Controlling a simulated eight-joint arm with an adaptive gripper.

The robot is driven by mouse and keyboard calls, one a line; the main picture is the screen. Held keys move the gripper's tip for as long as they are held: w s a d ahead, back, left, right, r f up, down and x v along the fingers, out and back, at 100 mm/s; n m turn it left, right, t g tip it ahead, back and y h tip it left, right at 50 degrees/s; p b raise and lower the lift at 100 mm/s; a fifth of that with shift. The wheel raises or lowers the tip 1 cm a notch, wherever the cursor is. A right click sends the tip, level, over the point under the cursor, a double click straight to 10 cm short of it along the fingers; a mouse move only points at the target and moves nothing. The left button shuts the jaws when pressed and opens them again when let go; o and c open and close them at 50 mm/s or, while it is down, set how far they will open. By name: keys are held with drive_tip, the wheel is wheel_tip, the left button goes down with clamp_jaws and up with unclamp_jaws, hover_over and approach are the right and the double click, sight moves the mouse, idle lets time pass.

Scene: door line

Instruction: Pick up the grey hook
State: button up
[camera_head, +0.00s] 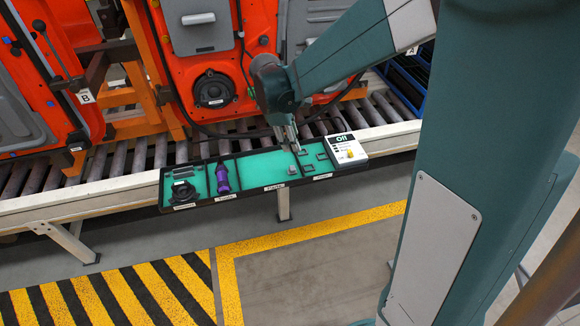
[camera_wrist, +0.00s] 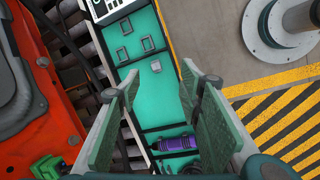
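A small light-grey piece, which I take for the grey hook (camera_head: 292,170), lies in a teal-lined compartment of the long black tray (camera_head: 228,202). It also shows in the wrist view as a small grey piece (camera_wrist: 156,67) near that compartment's end. Its exact shape is too small to tell. My gripper (camera_head: 295,149) points down over the tray, slightly beyond the piece in the head view. In the wrist view my gripper (camera_wrist: 161,76) has its two fingers wide apart with nothing between them. The grey piece appears in the gap, below the fingertips and apart from them.
Several dark-grey clips (camera_head: 320,156) lie in the adjoining compartment. A purple item (camera_head: 223,179) and a black round part (camera_head: 184,191) lie left. Orange door panels (camera_head: 205,75) stand behind the rollers.

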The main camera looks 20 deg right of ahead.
sight(292, 168)
drive_tip(key=w+f+n+b, duration=0.1)
drive_tip(key=w+f+n, duration=0.1)
drive_tip(key=f, duration=0.5)
drive_tip(key=w+a+f+n+g+h+b, duration=0.1)
drive_tip(key=w+f+n, duration=0.1)
drive_tip(key=w+f, duration=0.2)
wheel_tip(292, 168, down, 4)
drive_tip(key=shift+w+a+r+g+h, duration=0.2)
drive_tip(key=shift+w+a+g+h, duration=0.05)
drive_tip(key=shift+g+h, duration=0.05)
drive_tip(key=shift+x, duration=1.3)
drive_tip(key=shift+b+x, duration=1.1)
drive_tip(key=shift+x, duration=1.5)
drive_tip(key=shift+s, duration=0.15)
drive_tip(key=c, duration=0.8)
